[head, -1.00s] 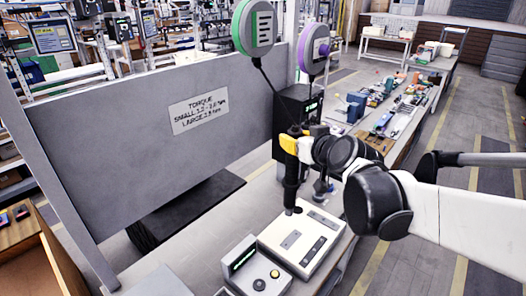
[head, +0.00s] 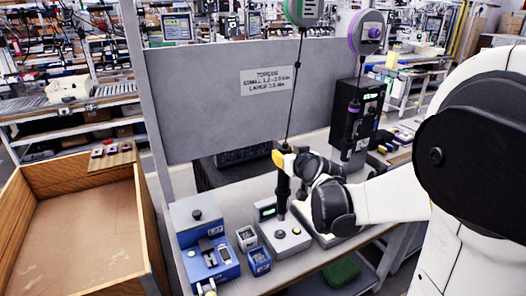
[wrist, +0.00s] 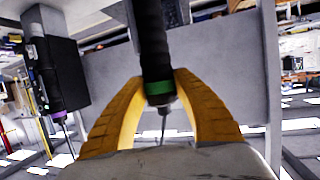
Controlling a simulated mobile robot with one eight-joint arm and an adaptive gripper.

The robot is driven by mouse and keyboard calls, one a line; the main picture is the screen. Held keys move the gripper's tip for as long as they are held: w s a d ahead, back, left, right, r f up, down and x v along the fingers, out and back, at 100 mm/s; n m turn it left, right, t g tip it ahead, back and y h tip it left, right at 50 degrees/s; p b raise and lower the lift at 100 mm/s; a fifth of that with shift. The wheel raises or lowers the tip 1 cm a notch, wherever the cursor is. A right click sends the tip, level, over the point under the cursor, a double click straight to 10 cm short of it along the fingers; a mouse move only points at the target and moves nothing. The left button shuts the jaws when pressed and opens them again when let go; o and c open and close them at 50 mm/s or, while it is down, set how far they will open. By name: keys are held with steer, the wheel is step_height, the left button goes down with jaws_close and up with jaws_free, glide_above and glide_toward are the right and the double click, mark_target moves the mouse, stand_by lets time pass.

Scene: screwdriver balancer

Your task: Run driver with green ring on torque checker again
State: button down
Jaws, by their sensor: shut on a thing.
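The black driver hangs upright on a cord from the green balancer (head: 305,10). My gripper (head: 283,158), with yellow fingers, is shut around it. In the head view the driver's lower body (head: 283,193) stands over the torque checker (head: 290,240), a grey box with a green-lit display (head: 267,211) and a round socket. I cannot tell whether the bit touches the socket.
A second driver with a purple ring (head: 352,108) hangs from the purple balancer (head: 366,32) before a black controller.

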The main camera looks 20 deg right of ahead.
mark_target(285, 177)
steer(key=shift+a+f+b, duration=0.15)
steer(key=shift+f+b, duration=1.15)
steer(key=shift+f, duration=0.55)
steer(key=shift+f+b, duration=0.7)
steer(key=shift+f, duration=0.25)
steer(key=shift+f+b, duration=0.7)
steer(key=shift+b, duration=0.1)
steer(key=shift+f, duration=0.2)
steer(key=shift+s+f+b, duration=0.15)
steer(key=shift+f+b, duration=0.35)
steer(key=shift+b, duration=0.1)
stand_by(1.1)
steer(key=shift+r, duration=0.15)
